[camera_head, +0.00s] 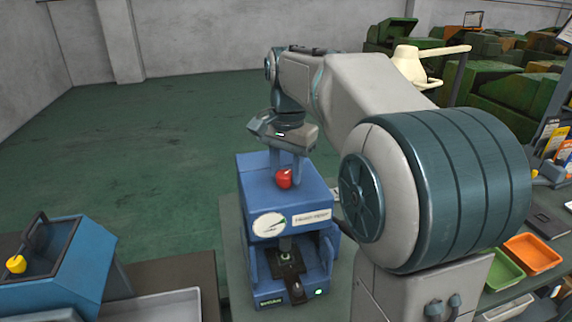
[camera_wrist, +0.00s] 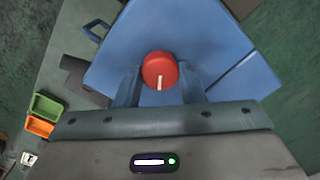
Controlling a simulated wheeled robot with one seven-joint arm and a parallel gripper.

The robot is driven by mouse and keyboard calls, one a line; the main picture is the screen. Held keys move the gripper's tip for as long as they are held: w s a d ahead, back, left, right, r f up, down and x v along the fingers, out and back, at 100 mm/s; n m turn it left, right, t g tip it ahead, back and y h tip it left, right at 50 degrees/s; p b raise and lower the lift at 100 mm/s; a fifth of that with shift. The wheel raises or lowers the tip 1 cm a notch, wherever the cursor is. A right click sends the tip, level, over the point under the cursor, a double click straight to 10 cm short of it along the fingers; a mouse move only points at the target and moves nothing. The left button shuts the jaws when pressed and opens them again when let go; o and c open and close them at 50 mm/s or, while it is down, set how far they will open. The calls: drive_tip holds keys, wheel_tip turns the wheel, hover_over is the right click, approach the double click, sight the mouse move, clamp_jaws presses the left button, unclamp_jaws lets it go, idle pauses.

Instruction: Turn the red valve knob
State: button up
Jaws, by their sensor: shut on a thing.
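The red valve knob (camera_head: 284,178) sits on the blue machine (camera_head: 258,187), above its round dial gauge (camera_head: 268,224). In the wrist view the knob (camera_wrist: 160,69) is round with a white mark pointing down toward my gripper. My gripper (camera_head: 286,172) reaches down from above onto the knob. In the wrist view its two fingers (camera_wrist: 160,80) stand on either side of the knob and are shut on it. The knob hides part of the fingertips, so the exact contact is hard to see.
Another blue machine with a yellow knob (camera_head: 16,264) stands at the lower left. A green bin (camera_head: 502,270) and an orange bin (camera_head: 532,254) stand at the right. Green machines (camera_head: 505,95) fill the back right. The green floor (camera_head: 150,150) at the left is clear.

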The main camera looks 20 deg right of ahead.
sight(287, 173)
drive_tip(key=n+p, duration=0.1)
drive_tip(key=n, duration=0.4)
drive_tip(key=shift+r+n, duration=0.1)
drive_tip(key=shift+n, duration=0.2)
drive_tip(key=n+p, duration=0.1)
drive_tip(key=n, duration=0.4)
drive_tip(key=shift+n, duration=0.3)
drive_tip(key=o, duration=1)
wheel_tip(287, 173, up, 14)
drive_tip(key=shift+d, duration=0.15)
drive_tip(key=shift+f, duration=0.2)
drive_tip(key=s+f+m+t, duration=0.2)
drive_tip(key=s+f+t, duration=0.1)
drive_tip(key=s+f, duration=1.6)
wheel_tip(287, 173, down, 3)
drive_tip(key=shift+s+a+t, duration=0.25)
drive_tip(key=shift+s+t, duration=0.05)
